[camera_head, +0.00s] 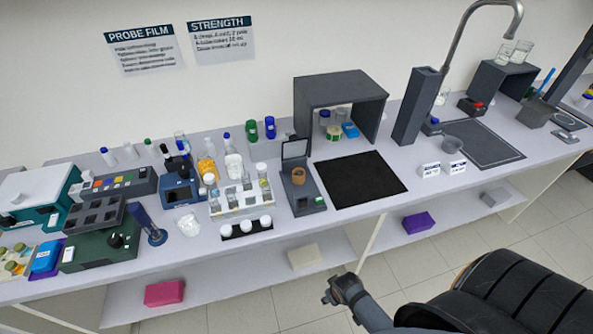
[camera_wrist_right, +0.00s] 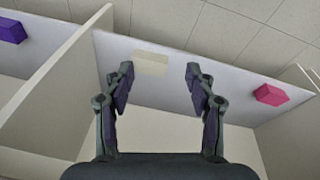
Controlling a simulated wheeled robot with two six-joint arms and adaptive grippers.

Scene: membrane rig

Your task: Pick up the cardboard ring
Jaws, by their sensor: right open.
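A small brown ring-like piece (camera_head: 298,176), which looks like the cardboard ring, sits on the dark weighing device (camera_head: 305,198) with a raised lid, mid-bench. My right gripper (camera_head: 338,291) is low in front of the bench, well below and apart from the ring. In the right wrist view my right gripper (camera_wrist_right: 159,76) is open, with nothing between its fingers. The ring is not in the right wrist view. My left gripper is not in view.
A vial rack (camera_head: 240,200) stands left of the weighing device, and a black mat (camera_head: 360,180) lies to its right. A grey open box (camera_head: 340,92) stands behind the mat. The lower shelf holds a cream block (camera_head: 304,257), which shows beyond my fingers in the wrist view (camera_wrist_right: 150,62).

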